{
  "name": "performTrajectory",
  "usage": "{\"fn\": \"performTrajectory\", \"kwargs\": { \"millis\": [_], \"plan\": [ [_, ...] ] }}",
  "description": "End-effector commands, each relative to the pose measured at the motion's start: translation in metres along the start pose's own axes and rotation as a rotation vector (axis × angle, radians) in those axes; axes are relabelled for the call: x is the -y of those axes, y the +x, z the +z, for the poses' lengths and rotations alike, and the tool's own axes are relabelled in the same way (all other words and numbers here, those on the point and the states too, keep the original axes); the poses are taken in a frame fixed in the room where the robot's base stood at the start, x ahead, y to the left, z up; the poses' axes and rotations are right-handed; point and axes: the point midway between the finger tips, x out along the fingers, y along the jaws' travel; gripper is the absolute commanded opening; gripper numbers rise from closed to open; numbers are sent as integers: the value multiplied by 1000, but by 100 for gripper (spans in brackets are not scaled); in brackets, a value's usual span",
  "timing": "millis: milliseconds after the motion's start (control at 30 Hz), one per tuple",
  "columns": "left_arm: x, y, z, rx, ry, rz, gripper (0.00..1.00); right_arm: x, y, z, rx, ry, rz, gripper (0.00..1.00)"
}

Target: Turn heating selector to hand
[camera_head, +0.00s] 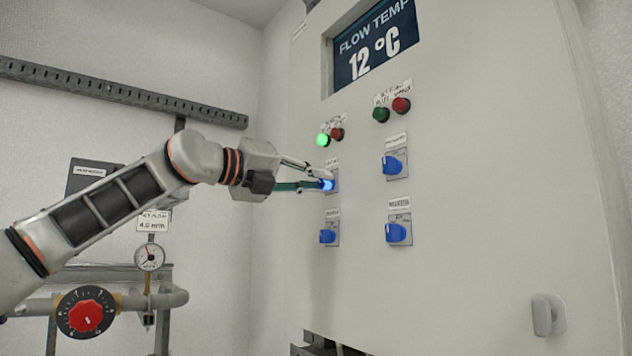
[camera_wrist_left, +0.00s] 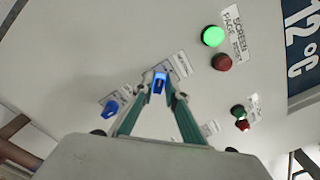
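The control panel (camera_head: 470,240) carries several blue selector knobs, and their small labels are too blurred to read surely, so I cannot tell by label which is the heating selector. My left gripper (camera_head: 327,180) is at the upper left knob (camera_head: 328,186). In the left wrist view, its two fingers (camera_wrist_left: 159,88) stand on either side of this knob (camera_wrist_left: 159,80), with a small gap seeming to show beside it. The knob's handle points roughly up the picture there. In the head view the fingers partly hide the knob and its plate. My right gripper is not in view.
Another knob (camera_head: 327,236) sits just below, and two more (camera_head: 392,165) (camera_head: 398,232) are to the right. A lit green lamp (camera_head: 322,140) and a red button (camera_head: 337,134) are above. The display (camera_head: 375,45) reads 12 °C. A red dial (camera_head: 86,316) and pipes are at lower left.

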Motion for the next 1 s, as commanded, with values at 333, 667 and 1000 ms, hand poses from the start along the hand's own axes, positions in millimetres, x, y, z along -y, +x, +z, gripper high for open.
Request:
{"fn": "performTrajectory", "kwargs": {
  "millis": [333, 667, 1000],
  "plan": [
    [0, 0, -1, -2, 0, 1, 27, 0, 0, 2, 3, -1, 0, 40],
    [-1, -30, 0, -1, 2, 1, 27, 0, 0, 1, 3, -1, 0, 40],
    [0, -96, 0, 0, 2, 1, 27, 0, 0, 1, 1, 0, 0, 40]
  ]
}}
